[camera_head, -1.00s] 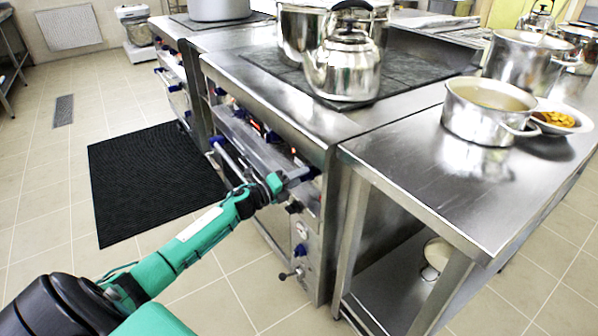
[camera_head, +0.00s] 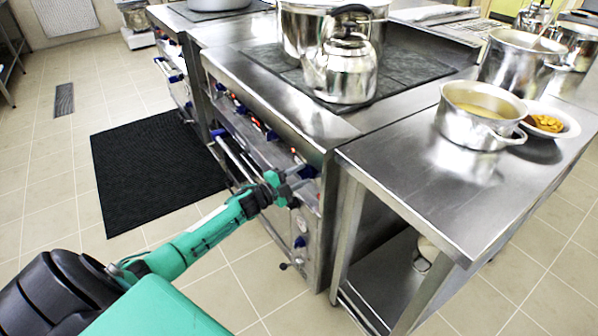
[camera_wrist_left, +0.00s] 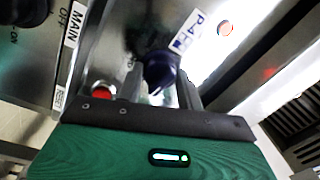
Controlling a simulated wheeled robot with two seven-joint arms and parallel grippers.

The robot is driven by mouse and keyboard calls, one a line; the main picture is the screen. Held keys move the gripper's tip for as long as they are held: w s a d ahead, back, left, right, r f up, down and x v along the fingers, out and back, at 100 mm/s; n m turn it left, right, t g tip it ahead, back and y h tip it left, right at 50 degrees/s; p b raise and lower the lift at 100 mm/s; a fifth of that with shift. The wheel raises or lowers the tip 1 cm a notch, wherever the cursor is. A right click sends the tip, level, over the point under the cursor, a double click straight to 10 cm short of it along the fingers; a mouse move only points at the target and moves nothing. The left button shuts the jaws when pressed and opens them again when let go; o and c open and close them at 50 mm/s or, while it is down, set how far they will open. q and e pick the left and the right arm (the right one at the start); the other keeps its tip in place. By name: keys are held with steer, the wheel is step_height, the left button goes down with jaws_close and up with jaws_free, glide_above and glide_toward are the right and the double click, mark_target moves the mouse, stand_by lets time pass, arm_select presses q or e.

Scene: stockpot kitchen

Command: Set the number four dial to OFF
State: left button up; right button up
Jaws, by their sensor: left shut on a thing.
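The dark blue dial (camera_wrist_left: 160,72) sits on the stove's front panel, beside a white label (camera_wrist_left: 188,33) that appears to start "P-4". A pale pointer mark shows on its lower edge in the wrist view. My left gripper (camera_wrist_left: 162,92) has its fingers on both sides of this dial and is shut on it. In the head view my left gripper (camera_head: 296,180) is at the right end of the stove front, and it hides most of the dial. The OFF mark for this dial cannot be read. My right gripper is not in view.
A "MAIN" switch label (camera_wrist_left: 73,30) and a red button (camera_wrist_left: 102,90) are left of the dial in the wrist view. A kettle (camera_head: 342,72) stands on the stove top. A steel table (camera_head: 400,165) adjoins the stove on the right. The floor by the black mat (camera_head: 155,170) is clear.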

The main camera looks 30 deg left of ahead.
arm_select(q)
steer(key=n+p, duration=0.3)
steer(key=n, duration=0.3)
steer(key=shift+r+p, duration=0.2)
steer(key=shift+p, duration=0.15)
steer(key=n+p, duration=0.1)
steer(key=n, duration=0.3)
steer(key=n+p, duration=0.2)
steer(key=n, duration=0.2)
steer(key=shift+g+y, duration=0.3)
steer(key=shift+y, duration=0.1)
steer(key=n+p, duration=0.1)
steer(key=n, duration=0.2)
steer(key=shift+f+n, duration=0.1)
steer(key=shift+n, duration=0.2)
steer(key=shift+d+n+g, duration=0.1)
steer(key=shift+n+g, duration=0.2)
steer(key=shift+n, duration=1.1)
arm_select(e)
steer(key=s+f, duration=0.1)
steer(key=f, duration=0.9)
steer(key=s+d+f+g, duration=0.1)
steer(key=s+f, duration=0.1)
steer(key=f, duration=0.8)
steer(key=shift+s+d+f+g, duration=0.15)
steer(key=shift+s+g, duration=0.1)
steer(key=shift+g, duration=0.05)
arm_select(q)
steer(key=o, duration=1)
steer(key=shift+s, duration=0.1)
